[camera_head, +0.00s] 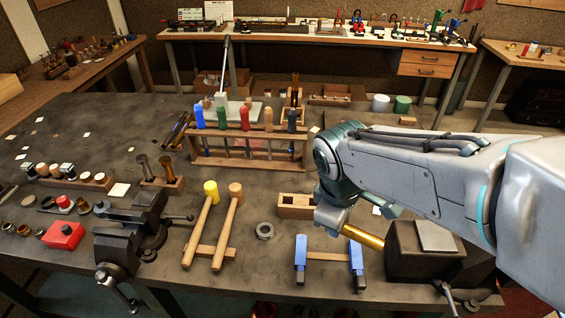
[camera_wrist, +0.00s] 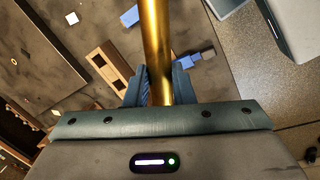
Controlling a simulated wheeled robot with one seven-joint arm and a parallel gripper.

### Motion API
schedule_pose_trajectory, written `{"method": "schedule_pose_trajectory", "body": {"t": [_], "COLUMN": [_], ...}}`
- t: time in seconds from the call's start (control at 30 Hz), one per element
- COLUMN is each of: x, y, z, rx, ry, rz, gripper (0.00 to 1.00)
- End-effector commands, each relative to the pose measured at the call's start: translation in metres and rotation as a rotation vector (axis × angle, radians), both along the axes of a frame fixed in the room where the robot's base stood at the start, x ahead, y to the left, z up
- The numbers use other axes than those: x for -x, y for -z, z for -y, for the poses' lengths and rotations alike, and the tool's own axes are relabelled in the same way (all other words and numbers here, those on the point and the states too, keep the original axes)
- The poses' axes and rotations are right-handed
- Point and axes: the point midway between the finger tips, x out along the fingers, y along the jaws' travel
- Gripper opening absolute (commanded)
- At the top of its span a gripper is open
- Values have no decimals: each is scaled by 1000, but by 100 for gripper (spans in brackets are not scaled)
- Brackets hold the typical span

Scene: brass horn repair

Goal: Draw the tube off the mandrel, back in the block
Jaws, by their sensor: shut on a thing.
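The brass tube (camera_head: 364,237) lies at a slant in the head view, its right end close to the dark vise (camera_head: 405,262). My gripper (camera_wrist: 160,86) is shut on the tube, which also shows in the wrist view (camera_wrist: 156,35) running between the fingers and out of the top of the picture. In the head view my wrist covers most of the grip. I cannot make out the mandrel or how far the tube sits on it. The wooden block (camera_head: 283,212) with square openings stands on the bench left of my gripper; it also shows in the wrist view (camera_wrist: 96,58).
A stand with blue ends (camera_head: 300,258) is in front of the block. A metal ring (camera_head: 265,230), two mallets (camera_head: 198,228) and another vise (camera_head: 128,235) are farther left. A tool rack (camera_head: 245,158) stands behind. Some bare bench lies around the ring.

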Motion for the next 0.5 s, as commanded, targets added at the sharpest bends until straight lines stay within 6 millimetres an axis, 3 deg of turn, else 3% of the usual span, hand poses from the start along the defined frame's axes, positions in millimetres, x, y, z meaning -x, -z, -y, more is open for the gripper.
{"method": "schedule_pose_trajectory", "body": {"t": [0.17, 0.5], "x": [-9, -43], "y": [13, 34], "z": [10, 30], "rx": [82, 429], "ry": [-55, -236], "rz": [-63, -261], "gripper": [0, 0]}}
